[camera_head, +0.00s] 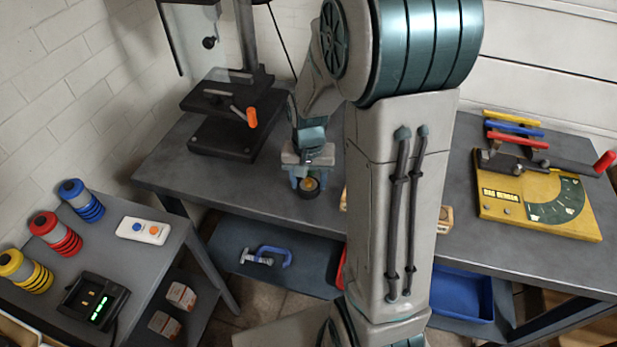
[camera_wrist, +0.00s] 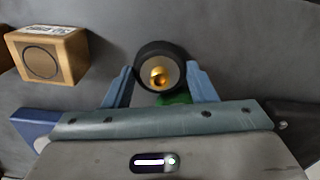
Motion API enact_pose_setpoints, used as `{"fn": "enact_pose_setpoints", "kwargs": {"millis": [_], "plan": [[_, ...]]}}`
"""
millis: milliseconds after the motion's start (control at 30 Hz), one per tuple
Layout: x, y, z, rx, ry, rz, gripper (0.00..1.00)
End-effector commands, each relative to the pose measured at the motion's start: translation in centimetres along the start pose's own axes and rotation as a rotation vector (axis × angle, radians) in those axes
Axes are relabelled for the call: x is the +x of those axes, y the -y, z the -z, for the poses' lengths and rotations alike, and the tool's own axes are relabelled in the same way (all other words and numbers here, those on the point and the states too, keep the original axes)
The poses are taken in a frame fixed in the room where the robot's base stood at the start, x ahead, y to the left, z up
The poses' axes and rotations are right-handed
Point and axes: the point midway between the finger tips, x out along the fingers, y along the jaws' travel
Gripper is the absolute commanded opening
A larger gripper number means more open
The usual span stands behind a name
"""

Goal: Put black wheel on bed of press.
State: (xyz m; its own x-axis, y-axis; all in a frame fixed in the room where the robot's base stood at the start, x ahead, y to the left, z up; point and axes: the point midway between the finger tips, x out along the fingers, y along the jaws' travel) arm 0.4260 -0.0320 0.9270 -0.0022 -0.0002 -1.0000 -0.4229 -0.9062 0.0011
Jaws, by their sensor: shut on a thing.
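The black wheel (camera_head: 309,193) has an orange-gold hub and is near the front edge of the grey workbench. It also shows in the wrist view (camera_wrist: 148,52). My gripper (camera_head: 309,177) is shut on the wheel, with one blue finger on each side of it. I cannot tell whether the wheel touches the bench top. The press (camera_head: 244,45) stands at the back left of the bench, with an orange-ended handle. Its dark bed (camera_head: 222,137) is low at its base, left of and behind my gripper.
A wooden block (camera_wrist: 45,55) lies beside my gripper, and my arm hides part of the bench. A yellow fixture (camera_head: 540,205) with a red-ended lever is at right. A blue clamp (camera_head: 268,255) lies on the lower shelf. A side table (camera_head: 130,260) with coloured spools is at left.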

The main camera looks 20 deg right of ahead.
Motion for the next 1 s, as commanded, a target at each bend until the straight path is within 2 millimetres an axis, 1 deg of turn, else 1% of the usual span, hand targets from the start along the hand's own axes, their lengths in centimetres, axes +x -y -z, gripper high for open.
{"fn": "enact_pose_setpoints", "kwargs": {"millis": [200,333,367,400,433,667,767,867,1000], "plan": [[0.0,0.0,0.0,0.0,-0.002,0.001,0.25],[0.4,0.0,0.0,-0.001,-0.002,0.001,0.25],[0.3,0.0,0.0,-0.001,-0.002,0.001,0.59],[0.2,0.0,0.0,-0.001,-0.002,0.001,0.71],[0.2,0.0,0.0,-0.001,-0.002,0.001,0.73],[0.2,0.0,0.0,-0.001,-0.002,0.001,0.73],[-0.1,0.0,0.0,-0.001,-0.002,0.001,0.73],[-1.0,0.1,0.2,-0.001,-0.007,0.002,0.73],[-3.7,0.1,0.1,-0.001,-0.008,0.003,0.73]]}}
